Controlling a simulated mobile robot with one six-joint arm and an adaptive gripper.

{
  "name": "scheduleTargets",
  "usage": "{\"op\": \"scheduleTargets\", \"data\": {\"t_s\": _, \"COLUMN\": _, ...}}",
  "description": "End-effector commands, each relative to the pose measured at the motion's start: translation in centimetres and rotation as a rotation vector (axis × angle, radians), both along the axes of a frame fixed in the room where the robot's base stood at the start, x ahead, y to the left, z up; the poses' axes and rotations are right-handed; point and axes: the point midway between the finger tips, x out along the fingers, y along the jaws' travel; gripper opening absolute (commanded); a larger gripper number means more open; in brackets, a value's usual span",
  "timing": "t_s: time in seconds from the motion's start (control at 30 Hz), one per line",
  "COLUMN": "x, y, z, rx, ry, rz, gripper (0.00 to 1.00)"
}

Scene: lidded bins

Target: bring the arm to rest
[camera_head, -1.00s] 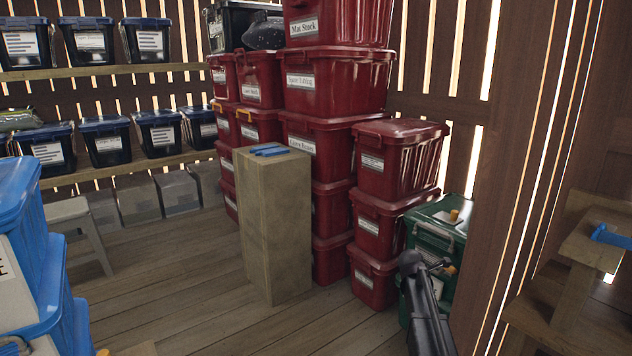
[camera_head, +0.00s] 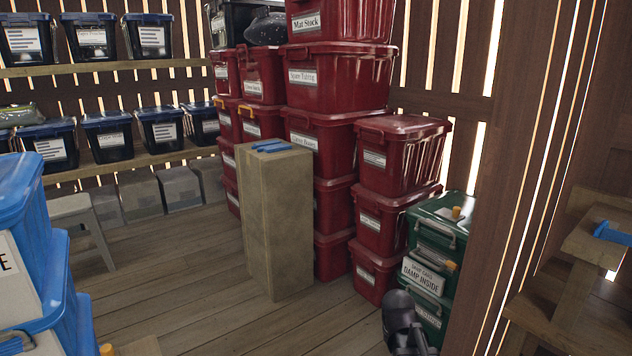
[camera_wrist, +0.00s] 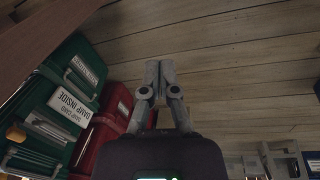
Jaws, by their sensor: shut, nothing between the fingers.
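My gripper (camera_wrist: 160,75) is shut and empty in the wrist view, its two fingertips together over the wooden floor. In the head view only part of my arm shows at the lower right, in front of the green bins; the fingertips cannot be made out there. The green bins (camera_head: 452,238) stand stacked beside the red ones. One carries a white label reading "DAMP INSIDE" (camera_head: 421,277), which also shows in the wrist view (camera_wrist: 68,105). The arm appears clear of the bins in the head view.
Red lidded bins (camera_head: 400,160) are stacked behind a wooden pedestal (camera_head: 275,225) with blue pieces on top. Blue bins (camera_head: 50,270) stand at the left. A wooden post (camera_head: 510,170) rises at the right. The floor (camera_head: 190,290) at front left is open.

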Motion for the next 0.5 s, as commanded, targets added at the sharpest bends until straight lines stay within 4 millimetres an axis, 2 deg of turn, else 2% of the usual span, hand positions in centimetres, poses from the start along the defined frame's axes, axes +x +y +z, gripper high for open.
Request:
{"op": "scheduleTargets", "data": {"t_s": 0.03, "x": -1.4, "y": 0.6, "z": 0.0, "rx": 0.019, "ry": 0.008, "rz": -0.049, "gripper": 0.0}}
{"op": "scheduleTargets", "data": {"t_s": 0.1, "x": -2.6, "y": 1.3, "z": -0.1, "rx": 0.044, "ry": 0.017, "rz": -0.114, "gripper": 0.0}}
{"op": "scheduleTargets", "data": {"t_s": 0.5, "x": -7.4, "y": 3.9, "z": 0.0, "rx": 0.128, "ry": 0.073, "rz": -0.386, "gripper": 0.0}}
